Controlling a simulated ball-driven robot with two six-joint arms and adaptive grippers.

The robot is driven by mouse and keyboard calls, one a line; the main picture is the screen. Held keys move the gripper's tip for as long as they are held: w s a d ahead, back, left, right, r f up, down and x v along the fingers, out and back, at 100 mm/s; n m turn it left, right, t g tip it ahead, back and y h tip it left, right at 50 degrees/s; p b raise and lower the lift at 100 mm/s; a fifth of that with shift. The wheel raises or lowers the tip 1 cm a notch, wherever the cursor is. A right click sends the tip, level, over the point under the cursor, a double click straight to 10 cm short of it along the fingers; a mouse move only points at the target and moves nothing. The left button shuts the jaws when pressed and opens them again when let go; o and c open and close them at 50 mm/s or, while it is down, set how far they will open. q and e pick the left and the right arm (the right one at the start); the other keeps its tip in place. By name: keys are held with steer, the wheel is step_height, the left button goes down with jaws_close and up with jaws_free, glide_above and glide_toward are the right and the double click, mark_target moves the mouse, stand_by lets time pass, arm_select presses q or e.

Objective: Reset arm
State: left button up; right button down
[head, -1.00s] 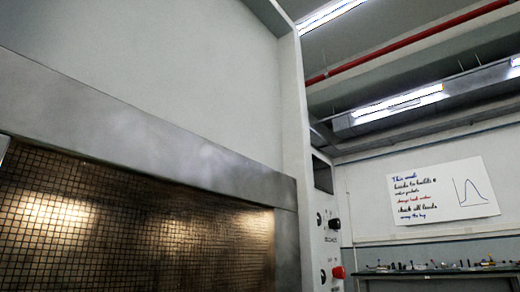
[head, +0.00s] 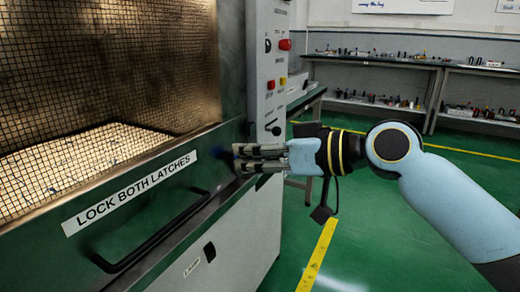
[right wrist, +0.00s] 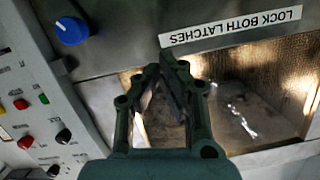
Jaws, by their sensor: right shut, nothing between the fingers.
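My right gripper (head: 240,158) reaches in from the right in the head view, on a pale blue arm. It is shut and empty, with its fingertips in front of the right end of the machine's door. In the right wrist view the dark fingers (right wrist: 167,62) come together at their tips, and nothing shows between them. A blue knob (right wrist: 72,31) on the machine front is apart from the fingers, to their left in that view. My left gripper is in neither view.
A control panel (head: 268,75) with buttons stands right of the door. Workbenches (head: 380,62) line the back. Green floor around the arm is open.

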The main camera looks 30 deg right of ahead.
steer(key=shift+v, duration=0.95)
steer(key=s+d+f+m+g+h, duration=0.2)
steer(key=s+d+f, duration=0.15)
steer(key=f, duration=0.95)
steer(key=s+d+f+m+g+h, duration=0.1)
steer(key=s+d+f+m+h, duration=0.2)
steer(key=f, duration=1)
steer(key=s+d+f+m+g+h, duration=0.15)
steer(key=s+f, duration=0.35)
steer(key=f, duration=0.8)
steer(key=s+d+f+g+h, duration=0.1)
steer(key=s+f, duration=0.5)
steer(key=s, duration=0.6)
steer(key=s+f+n+g+h, duration=0.1)
steer(key=s+f+g, duration=0.2)
steer(key=s+f, duration=0.4)
steer(key=s+d+f+g+h, duration=0.1)
steer(key=s+f+g, duration=0.2)
steer(key=s, duration=1.3)
step_height(320, 180, down, 4)
steer(key=shift+s+d+r+h, duration=0.1)
steer(key=shift+s+d+h, duration=0.2)
steer(key=shift+d+h, duration=0.05)
steer(key=shift+n, duration=0.25)
